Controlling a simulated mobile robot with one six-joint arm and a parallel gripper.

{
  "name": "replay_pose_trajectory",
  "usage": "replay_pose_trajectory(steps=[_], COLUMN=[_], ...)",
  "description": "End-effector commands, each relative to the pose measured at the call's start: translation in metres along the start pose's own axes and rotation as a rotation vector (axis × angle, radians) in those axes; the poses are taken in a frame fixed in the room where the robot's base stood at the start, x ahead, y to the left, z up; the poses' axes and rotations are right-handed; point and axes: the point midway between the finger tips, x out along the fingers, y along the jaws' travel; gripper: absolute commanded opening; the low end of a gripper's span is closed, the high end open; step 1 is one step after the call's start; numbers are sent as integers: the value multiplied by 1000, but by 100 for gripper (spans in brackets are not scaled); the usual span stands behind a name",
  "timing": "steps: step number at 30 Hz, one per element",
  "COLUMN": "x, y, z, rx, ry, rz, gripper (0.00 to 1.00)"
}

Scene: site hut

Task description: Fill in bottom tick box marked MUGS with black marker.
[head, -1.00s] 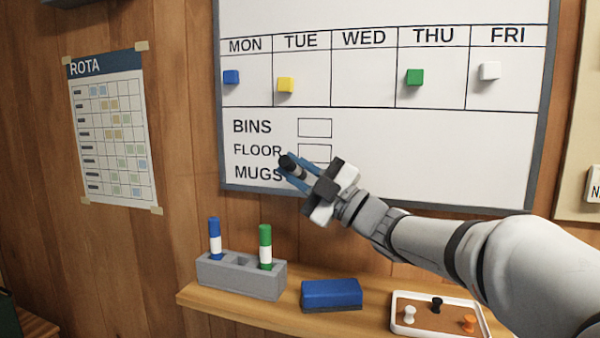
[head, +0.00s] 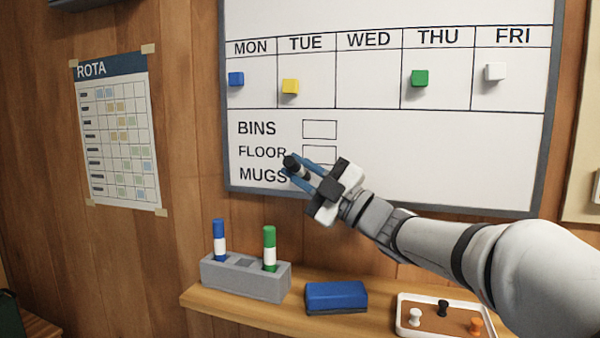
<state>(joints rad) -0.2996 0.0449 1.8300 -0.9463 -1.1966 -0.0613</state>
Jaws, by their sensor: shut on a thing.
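The whiteboard (head: 450,165) hangs on the wood wall. Its lower left carries the words BINS, FLOOR and MUGS (head: 262,175) in a column. The BINS tick box (head: 319,129) is in full view and empty. The FLOOR tick box (head: 320,153) shows only in part above my gripper. The MUGS tick box is hidden behind my gripper. My gripper (head: 302,172), with blue fingers, is shut on the black marker (head: 291,162), whose dark end points up and left by the end of the word FLOOR. I cannot tell whether the marker touches the board.
Below the board, a wooden shelf (head: 205,303) bears a grey holder (head: 245,281) with a blue marker (head: 219,240) and a green marker (head: 269,248), a blue eraser (head: 336,296) and a tray (head: 402,322) of pins. Coloured magnets sit on the weekday grid. A ROTA sheet (head: 117,140) hangs left.

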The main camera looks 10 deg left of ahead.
Motion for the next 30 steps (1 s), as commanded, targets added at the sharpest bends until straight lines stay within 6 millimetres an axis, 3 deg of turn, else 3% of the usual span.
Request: replay_pose_trajectory(steps=[30], x=[-6], y=[1], z=[0], rx=[-1], ry=[-3], rz=[1], gripper=[0])
